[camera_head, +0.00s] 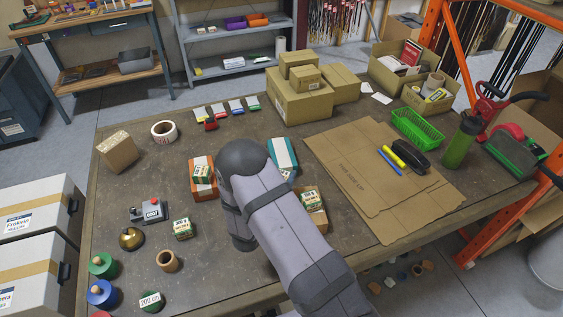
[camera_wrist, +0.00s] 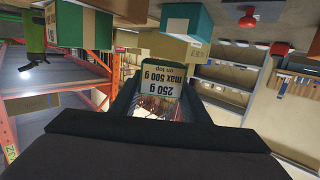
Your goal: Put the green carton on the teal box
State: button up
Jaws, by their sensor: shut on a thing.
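My gripper (camera_wrist: 152,105) is shut on a small carton (camera_wrist: 160,78) with a pale label reading "250 g, max 500 g on top"; its jaws flank it. In the head view my arm hides the gripper and held carton. The teal box (camera_head: 283,155), with a white stripe, stands on the table just behind my wrist, partly covered by it. A teal box with a white stripe (camera_wrist: 186,20) also shows at the top of the upside-down wrist view, apart from the held carton.
An orange box (camera_head: 203,188) bears a green-and-white carton (camera_head: 202,174). A brown box (camera_head: 318,218) with a labelled carton stands right of my arm. A flattened cardboard sheet (camera_head: 365,170) lies to the right.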

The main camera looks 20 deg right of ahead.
jog(key=w+d+r+m+g+h+b, duration=0.15)
jog(key=w+d+r+b, duration=0.25)
jog(key=d, duration=0.6)
jog(key=w+d+r+b, duration=0.1)
jog(key=w+d+r, duration=0.4)
jog(key=n+t+y, duration=0.4)
jog(key=n+y, duration=0.1)
jog(key=y, duration=0.1)
send_over(282, 151)
notch_tip(282, 151, down, 3)
jog(key=shift+t, duration=0.25)
jog(key=shift+a+f+p, duration=0.1)
jog(key=shift+f+p, duration=1.15)
jog(key=shift+f, duration=4.05)
